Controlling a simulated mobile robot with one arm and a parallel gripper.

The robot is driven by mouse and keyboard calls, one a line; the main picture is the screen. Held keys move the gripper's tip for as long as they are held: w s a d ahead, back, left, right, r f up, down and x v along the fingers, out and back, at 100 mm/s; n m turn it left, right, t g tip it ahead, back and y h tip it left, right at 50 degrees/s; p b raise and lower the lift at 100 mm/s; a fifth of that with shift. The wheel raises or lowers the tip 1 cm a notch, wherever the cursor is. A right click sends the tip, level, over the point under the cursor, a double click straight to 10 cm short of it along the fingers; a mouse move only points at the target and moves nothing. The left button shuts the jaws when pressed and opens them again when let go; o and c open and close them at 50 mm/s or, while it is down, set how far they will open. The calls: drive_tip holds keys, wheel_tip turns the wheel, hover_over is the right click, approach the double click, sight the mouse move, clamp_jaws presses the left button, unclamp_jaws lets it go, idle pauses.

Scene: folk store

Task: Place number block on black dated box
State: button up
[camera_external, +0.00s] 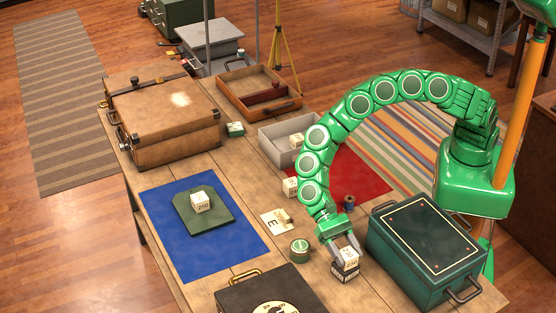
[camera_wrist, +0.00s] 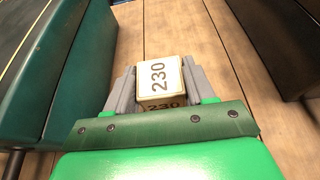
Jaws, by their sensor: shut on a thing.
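My gripper (camera_external: 346,253) is shut on a cream number block (camera_external: 346,256), near the front of the wooden table. In the wrist view, the gripper (camera_wrist: 158,82) has a grey finger on each side of the block (camera_wrist: 158,75), whose faces read 230. A dark patch with pale marks (camera_external: 345,272) shows directly under the block in the external view; I cannot tell whether it is a separate box or whether they touch. A black case (camera_external: 238,297) with a round pale emblem lies at the front edge, left of the gripper, partly cut off.
A dark green case (camera_external: 425,245) stands close right of my gripper. A green tin (camera_external: 299,248) and a letter card (camera_external: 272,224) lie to its left. Another number block (camera_external: 201,202) sits on a green board on the blue mat (camera_external: 165,205). A brown suitcase (camera_external: 165,115) stands behind.

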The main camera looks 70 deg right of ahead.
drive_tip(key=shift+f, duration=0.1)
drive_tip(key=o, duration=1)
drive_tip(key=shift+v, duration=6.05)
